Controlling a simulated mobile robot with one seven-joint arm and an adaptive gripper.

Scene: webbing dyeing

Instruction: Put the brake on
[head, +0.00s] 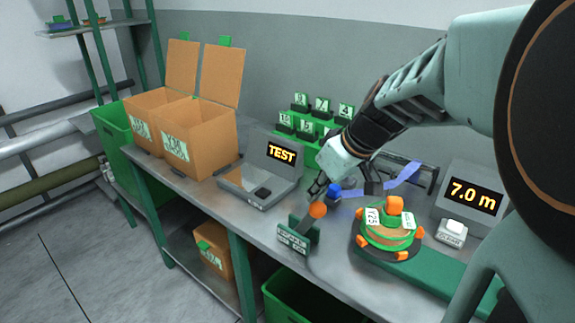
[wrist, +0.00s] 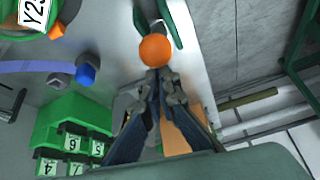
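A lever with an orange ball knob (head: 318,209) stands in a green bracket at the front edge of the bench. The bracket bears a small plate (head: 293,239) whose lettering is too small to read surely. The lever leans up and to the right in the head view. My gripper (head: 318,188) is just above the knob. In the wrist view, the fingertips (wrist: 159,74) are together, and the orange ball (wrist: 155,50) is right at their tips. I cannot tell whether they touch it. Nothing shows held between the fingers.
A blue knob (head: 334,190) and blue webbing (head: 405,177) are close by on the right. A green reel (head: 388,238) and a 7.0 m display (head: 472,195) stand farther right. The TEST unit (head: 270,165) and cardboard boxes (head: 212,128) are at left.

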